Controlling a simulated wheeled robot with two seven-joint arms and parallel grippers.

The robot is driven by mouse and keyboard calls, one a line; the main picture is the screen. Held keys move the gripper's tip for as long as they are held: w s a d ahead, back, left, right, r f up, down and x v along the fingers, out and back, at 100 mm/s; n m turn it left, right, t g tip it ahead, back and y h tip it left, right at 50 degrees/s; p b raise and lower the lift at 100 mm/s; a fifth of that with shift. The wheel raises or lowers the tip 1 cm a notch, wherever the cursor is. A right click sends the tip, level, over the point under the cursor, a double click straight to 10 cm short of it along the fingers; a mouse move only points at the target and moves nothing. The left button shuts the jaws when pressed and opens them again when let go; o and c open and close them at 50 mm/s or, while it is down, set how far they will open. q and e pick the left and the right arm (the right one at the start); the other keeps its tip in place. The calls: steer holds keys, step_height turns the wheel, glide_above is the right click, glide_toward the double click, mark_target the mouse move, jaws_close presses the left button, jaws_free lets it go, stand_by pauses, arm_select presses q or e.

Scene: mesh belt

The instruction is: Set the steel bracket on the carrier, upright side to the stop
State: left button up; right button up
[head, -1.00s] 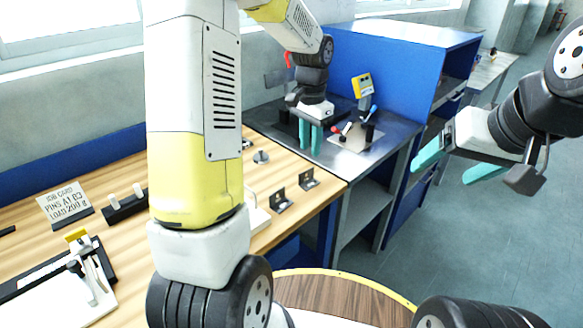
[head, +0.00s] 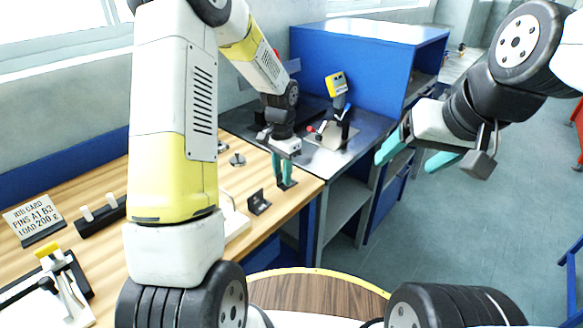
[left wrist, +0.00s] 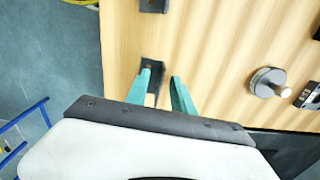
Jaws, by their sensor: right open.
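Two dark L-shaped brackets sit near the wooden table's right end; I cannot tell which is steel. The nearer bracket (head: 258,203) stands clear of my left gripper; in the left wrist view it is cut by the top edge (left wrist: 153,4). My left gripper (head: 284,184) is low over the farther bracket (left wrist: 152,67), its teal fingers apart. In the left wrist view one finger overlaps this bracket and the other is to its right; contact is unclear. A pale plate (head: 328,140) with levers, possibly the carrier, lies on the metal bench. My right gripper (head: 405,162) is open, empty, in the air.
A yellow-headed device (head: 336,84) stands behind the plate, before a blue partition (head: 345,50). A round metal knob piece (head: 237,159) stands on the wooden table; it also shows in the left wrist view (left wrist: 267,82). A job card (head: 33,217) and toggle clamp (head: 50,285) are at left.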

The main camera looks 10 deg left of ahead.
arm_select(q)
jaws_close()
stand_by(1.4)
